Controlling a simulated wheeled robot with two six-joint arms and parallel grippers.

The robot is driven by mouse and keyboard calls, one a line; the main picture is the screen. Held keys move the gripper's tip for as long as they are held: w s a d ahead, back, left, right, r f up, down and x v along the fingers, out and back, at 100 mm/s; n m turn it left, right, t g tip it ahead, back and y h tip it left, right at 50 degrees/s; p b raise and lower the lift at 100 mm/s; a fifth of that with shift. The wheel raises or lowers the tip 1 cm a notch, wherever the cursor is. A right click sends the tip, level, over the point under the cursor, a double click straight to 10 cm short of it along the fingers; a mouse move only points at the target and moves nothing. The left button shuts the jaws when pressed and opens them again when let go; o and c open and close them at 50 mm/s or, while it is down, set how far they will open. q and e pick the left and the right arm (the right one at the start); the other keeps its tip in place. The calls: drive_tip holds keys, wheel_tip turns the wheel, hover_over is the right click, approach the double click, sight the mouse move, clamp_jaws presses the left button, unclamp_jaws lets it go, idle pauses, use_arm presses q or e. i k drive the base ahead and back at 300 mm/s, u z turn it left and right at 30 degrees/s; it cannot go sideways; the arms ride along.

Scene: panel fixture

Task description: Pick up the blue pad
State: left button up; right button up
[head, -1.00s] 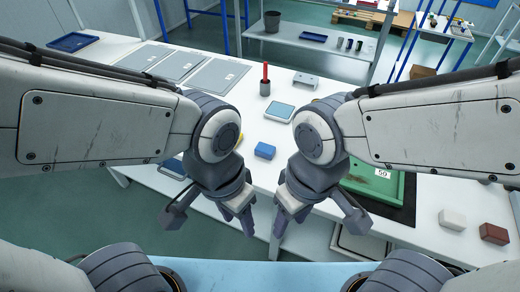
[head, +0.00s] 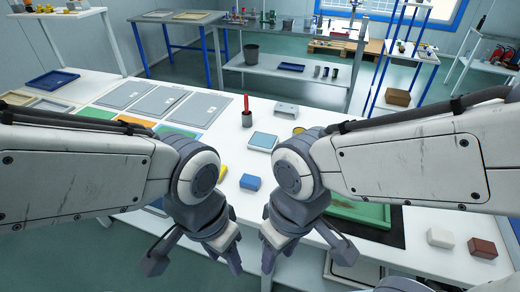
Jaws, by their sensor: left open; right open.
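A small solid blue block (head: 250,183) lies on the white table near its front edge, between my two arms. Farther back lies a flat square pad (head: 262,141) with a pale blue top and a white rim. I cannot tell from the picture alone which of these is the blue pad. My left gripper (head: 233,258) is open and empty, pointing down in front of the table, nearer to me than the block. My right gripper (head: 270,256) is open and empty beside it, also apart from both blue things.
A dark cup with a red stick (head: 247,118) and a grey bracket (head: 286,109) stand behind the pad. Grey panels (head: 188,108) lie left. A green tray (head: 357,211), a white block (head: 440,237) and a brown block (head: 482,247) are right. A yellow thing is partly hidden behind my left arm.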

sight(251, 183)
drive_tip(key=u, duration=1)
drive_tip(key=i, duration=0.35)
drive_tip(key=z, duration=0.1)
